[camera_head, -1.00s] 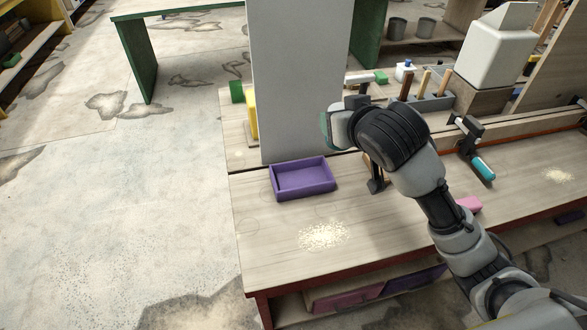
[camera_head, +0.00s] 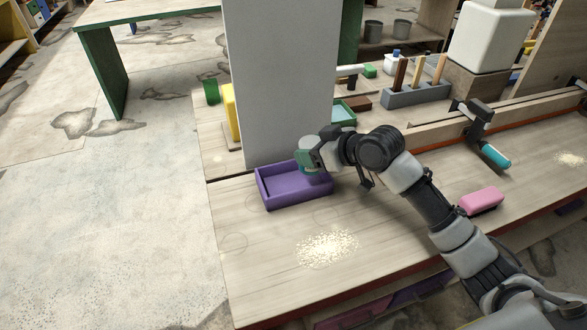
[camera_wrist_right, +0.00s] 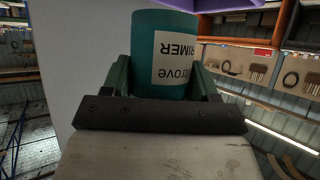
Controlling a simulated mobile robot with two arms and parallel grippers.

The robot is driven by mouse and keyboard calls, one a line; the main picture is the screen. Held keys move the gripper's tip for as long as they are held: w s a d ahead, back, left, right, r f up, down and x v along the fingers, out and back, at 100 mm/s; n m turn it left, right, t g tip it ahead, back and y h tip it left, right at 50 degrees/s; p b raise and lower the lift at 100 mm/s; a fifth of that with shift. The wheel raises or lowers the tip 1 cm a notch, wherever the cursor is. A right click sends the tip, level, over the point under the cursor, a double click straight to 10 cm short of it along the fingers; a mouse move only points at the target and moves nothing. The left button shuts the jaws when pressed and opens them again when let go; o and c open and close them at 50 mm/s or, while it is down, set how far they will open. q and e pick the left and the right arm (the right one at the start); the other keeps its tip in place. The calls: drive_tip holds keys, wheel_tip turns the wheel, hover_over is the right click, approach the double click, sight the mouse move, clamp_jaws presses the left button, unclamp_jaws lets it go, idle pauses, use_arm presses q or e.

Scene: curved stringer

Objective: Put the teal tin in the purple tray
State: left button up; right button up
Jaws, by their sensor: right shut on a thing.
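The teal tin (camera_wrist_right: 165,28) has a pale label with dark print and sits between the fingers of my right gripper (camera_wrist_right: 165,80) in the right wrist view. In the head view the right gripper (camera_head: 318,158) is shut on the tin (camera_head: 309,160), over the right rear part of the purple tray (camera_head: 280,200). The tray lies on the workbench near its left end and looks empty otherwise. I cannot tell whether the tin touches the tray floor. My left gripper is out of view.
A tall grey panel (camera_head: 280,80) stands right behind the tray. A pink block (camera_head: 482,200), a clamp with a teal handle (camera_head: 490,150) and a grey tool block (camera_head: 415,93) are to the right. Sawdust (camera_head: 327,248) lies in front; the bench (camera_head: 260,270) there is otherwise clear.

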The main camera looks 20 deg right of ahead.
drive_tip(key=w+a+f, duration=0.1)
drive_tip(key=a, duration=0.1)
drive_tip(key=w+a+f, duration=0.1)
drive_tip(key=shift+w+a+f, duration=0.15)
drive_tip(key=shift+a+f, duration=0.15)
drive_tip(key=shift+a, duration=0.05)
wheel_tip(320, 180, down, 4)
drive_tip(key=shift+r, duration=0.1)
drive_tip(key=shift+f, duration=0.25)
drive_tip(key=o, duration=1)
